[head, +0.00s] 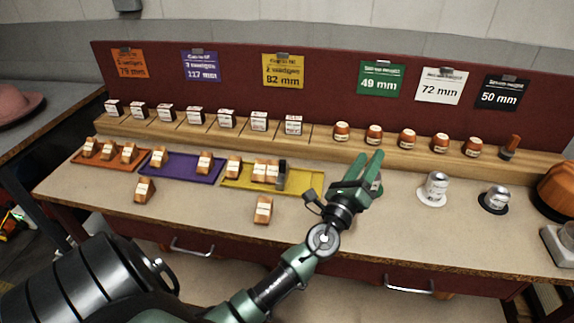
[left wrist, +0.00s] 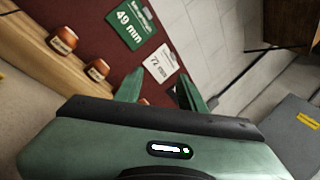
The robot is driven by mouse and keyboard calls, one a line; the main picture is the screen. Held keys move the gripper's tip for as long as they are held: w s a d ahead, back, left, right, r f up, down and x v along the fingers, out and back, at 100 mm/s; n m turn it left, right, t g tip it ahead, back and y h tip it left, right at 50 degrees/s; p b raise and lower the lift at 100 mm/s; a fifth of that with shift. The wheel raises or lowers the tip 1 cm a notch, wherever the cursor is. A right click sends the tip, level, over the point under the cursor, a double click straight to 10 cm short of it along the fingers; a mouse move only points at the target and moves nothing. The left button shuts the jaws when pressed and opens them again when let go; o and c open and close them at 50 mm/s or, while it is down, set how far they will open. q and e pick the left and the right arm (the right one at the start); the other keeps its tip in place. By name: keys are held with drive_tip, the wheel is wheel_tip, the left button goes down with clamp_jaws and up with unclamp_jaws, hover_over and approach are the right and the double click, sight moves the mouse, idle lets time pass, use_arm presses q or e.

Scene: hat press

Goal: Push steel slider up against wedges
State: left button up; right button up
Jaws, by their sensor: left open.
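The steel slider (head: 281,176) is a dark grey upright block in the yellow tray (head: 308,183). It stands just right of a pair of wooden wedges (head: 265,171); whether it touches them I cannot tell. Another wedge (head: 234,167) sits at the tray's left end. My left gripper (head: 367,168) is open and appears empty, to the right of the yellow tray and apart from the slider. Its fingers also show in the left wrist view (left wrist: 160,92), where slider and wedges are out of sight. My right gripper is not in view.
An orange tray (head: 82,158) and a purple tray (head: 183,173) hold more wedges. Loose wedges (head: 263,210) lie in front. A wooden ledge (head: 322,146) with labelled blocks runs behind. Silver-topped pieces (head: 434,187) stand at right. The front middle of the bench is mostly clear.

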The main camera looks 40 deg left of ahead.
use_arm(q)
drive_tip(key=w+d+r+m+g+h, duration=0.25)
drive_tip(key=d+m+h, duration=0.6)
drive_tip(key=m, duration=0.75)
drive_tip(key=m+g+y+p, duration=0.1)
drive_tip(key=m+g+y, duration=0.7)
drive_tip(key=m+g, duration=1.15)
hover_over(282, 161)
drive_tip(key=s+d, duration=0.2)
wheel_tip(282, 161, down, 5)
drive_tip(key=m+t, duration=0.4)
drive_tip(key=t, duration=0.1)
drive_tip(key=b+x, duration=0.1)
drive_tip(key=x, duration=0.1)
drive_tip(key=b+x, duration=0.3)
drive_tip(key=x, duration=0.1)
drive_tip(key=shift+s+a+f+b, duration=0.1)
drive_tip(key=shift+s+f+b, duration=0.15)
drive_tip(key=shift+f+b, duration=0.15)
drive_tip(key=shift+w+a+f+b, duration=0.2)
drive_tip(key=shift+w+f+b, duration=0.1)
drive_tip(key=shift+f, duration=0.25)
